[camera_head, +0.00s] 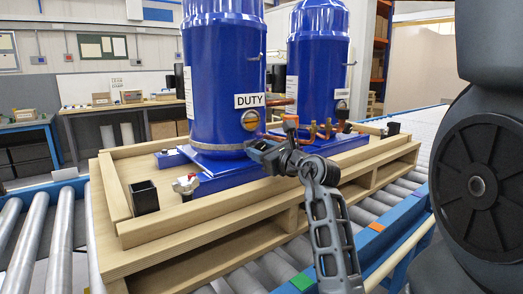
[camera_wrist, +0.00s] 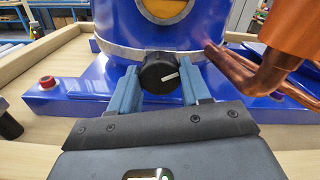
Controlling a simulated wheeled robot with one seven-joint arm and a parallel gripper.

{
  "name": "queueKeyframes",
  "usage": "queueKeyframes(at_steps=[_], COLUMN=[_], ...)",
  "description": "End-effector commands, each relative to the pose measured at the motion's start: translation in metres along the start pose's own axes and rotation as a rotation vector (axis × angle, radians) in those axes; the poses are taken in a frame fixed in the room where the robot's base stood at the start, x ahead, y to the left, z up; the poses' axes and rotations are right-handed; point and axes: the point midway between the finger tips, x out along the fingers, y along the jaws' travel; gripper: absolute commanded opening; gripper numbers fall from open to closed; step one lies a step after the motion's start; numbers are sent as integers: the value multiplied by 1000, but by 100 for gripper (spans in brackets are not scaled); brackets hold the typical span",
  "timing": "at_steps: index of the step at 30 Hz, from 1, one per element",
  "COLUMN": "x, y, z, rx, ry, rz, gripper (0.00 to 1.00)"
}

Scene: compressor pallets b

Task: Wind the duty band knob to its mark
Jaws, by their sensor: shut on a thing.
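The duty compressor (camera_head: 222,75) is a tall blue cylinder with a "DUTY" label (camera_head: 250,100). A pale metal band (camera_head: 215,147) runs around its lower part; it also shows in the wrist view (camera_wrist: 120,52). On the band sits the round black knob (camera_wrist: 158,72), its white pointer line directed right and slightly up. My gripper (camera_wrist: 160,88) has one blue-grey finger on each side of the knob and is shut on it. In the head view my gripper (camera_head: 264,152) is against the compressor's lower front, and the knob is hidden there. I cannot make out a target mark.
A copper pipe (camera_wrist: 232,68) and an orange part (camera_wrist: 289,32) are close to the right of my gripper. A second blue compressor (camera_head: 318,65) stands behind. A red-topped fitting (camera_wrist: 47,82) is at the left. The wooden pallet (camera_head: 165,222) rests on rollers (camera_head: 65,225).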

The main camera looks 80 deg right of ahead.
Motion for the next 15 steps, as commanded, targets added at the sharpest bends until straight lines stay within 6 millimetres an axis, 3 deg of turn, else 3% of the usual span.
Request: queueKeyframes(at_steps=[15], x=[0], y=[-1], z=[8], rx=[271], ry=[6], rz=[3], gripper=[17])
